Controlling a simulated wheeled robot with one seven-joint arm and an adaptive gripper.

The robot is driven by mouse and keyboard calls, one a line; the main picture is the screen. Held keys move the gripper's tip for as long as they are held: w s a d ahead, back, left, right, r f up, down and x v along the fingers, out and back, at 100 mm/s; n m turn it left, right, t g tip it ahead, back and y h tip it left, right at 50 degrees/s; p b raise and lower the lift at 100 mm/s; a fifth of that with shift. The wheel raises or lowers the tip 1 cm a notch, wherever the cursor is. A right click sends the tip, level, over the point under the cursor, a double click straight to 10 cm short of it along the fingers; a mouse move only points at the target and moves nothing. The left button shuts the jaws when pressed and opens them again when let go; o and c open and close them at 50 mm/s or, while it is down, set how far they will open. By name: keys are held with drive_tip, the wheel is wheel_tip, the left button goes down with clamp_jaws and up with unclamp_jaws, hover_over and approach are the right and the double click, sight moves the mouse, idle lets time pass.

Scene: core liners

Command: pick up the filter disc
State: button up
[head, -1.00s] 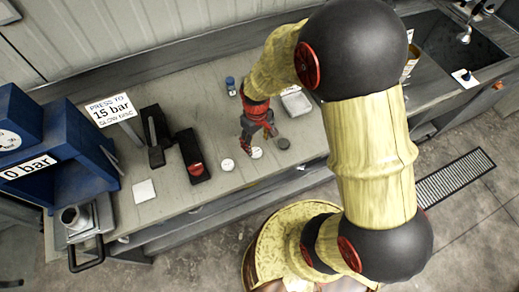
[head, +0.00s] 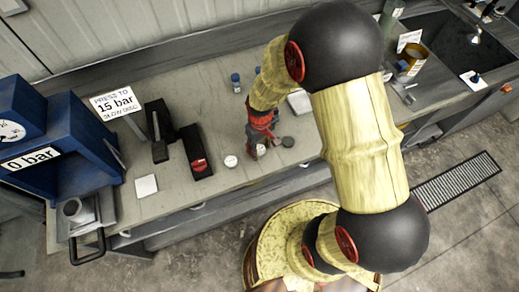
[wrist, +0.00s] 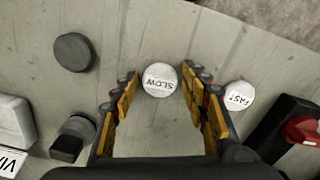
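A white round filter disc marked SLOW (wrist: 160,79) lies flat on the bench. In the wrist view it sits between the tips of my gripper (wrist: 160,77), whose fingers are spread with a gap on both sides of it. A second white disc marked FAST (wrist: 239,95) lies just outside the right finger. In the head view my gripper (head: 258,145) points down at the bench and partly covers the SLOW disc (head: 261,150). The FAST disc (head: 231,161) is to its left. Contact with the bench cannot be told.
A dark grey disc (wrist: 74,52) lies left of my gripper. A black device with a red knob (head: 196,153) stands beyond the FAST disc. A blue press (head: 66,140) reads 0 bar; a sign (head: 117,104) says press to 15 bar, slow disc. A white square (head: 146,186) lies nearby.

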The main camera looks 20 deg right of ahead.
drive_tip(key=c, duration=0.6)
drive_tip(key=shift+c, duration=0.3)
drive_tip(key=shift+r, duration=0.1)
